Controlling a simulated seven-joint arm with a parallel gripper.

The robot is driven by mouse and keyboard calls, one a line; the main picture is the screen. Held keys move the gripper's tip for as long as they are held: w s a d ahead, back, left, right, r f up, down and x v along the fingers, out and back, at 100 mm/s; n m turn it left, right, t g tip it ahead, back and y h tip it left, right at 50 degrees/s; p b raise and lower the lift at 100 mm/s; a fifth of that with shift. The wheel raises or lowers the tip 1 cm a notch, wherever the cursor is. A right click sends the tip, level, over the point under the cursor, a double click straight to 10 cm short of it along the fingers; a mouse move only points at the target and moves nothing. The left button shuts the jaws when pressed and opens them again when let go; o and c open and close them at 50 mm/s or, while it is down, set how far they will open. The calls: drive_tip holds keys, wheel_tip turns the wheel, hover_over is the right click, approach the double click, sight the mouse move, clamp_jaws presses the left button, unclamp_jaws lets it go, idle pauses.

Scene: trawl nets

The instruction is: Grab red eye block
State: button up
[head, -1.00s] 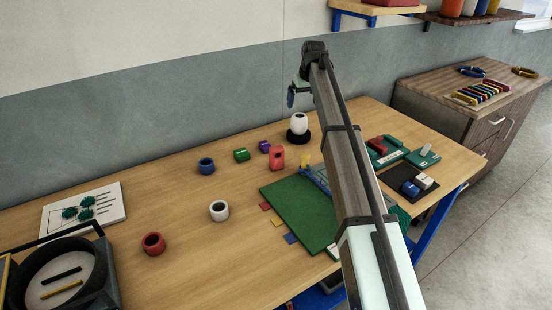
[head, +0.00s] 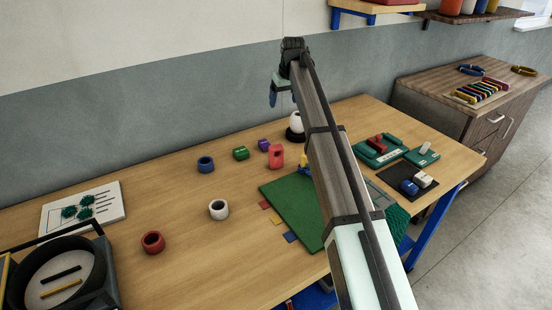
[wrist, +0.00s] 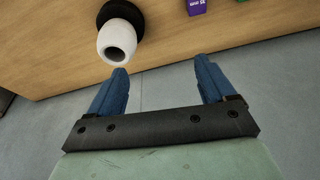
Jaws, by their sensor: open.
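The red eye block (head: 276,156) is an upright red block with a hole in it, standing on the wooden table near the back edge of the green mat. It is not visible in the wrist view. My gripper (head: 272,97) is raised high, toward the wall side, well away from the block. In the wrist view its two blue fingers (wrist: 161,68) are spread apart with nothing between them.
A white spool (wrist: 117,40) on a black base stands near the fingers in the wrist view. Purple (head: 263,145) and green (head: 241,153) blocks and a blue ring (head: 205,164) stand near the red block. A red ring (head: 153,243) and white ring (head: 218,209) lie further forward.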

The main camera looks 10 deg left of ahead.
drive_tip(key=s, duration=1.1)
drive_tip(key=t, duration=0.1)
approach(277, 147)
drive_tip(key=shift+m, duration=0.4)
drive_tip(key=shift+x, duration=6.5)
drive_tip(key=shift+s+a, duration=0.1)
drive_tip(key=shift+a, duration=0.05)
drive_tip(key=shift+c, duration=0.5)
drive_tip(key=shift+y, duration=0.3)
drive_tip(key=c, duration=1)
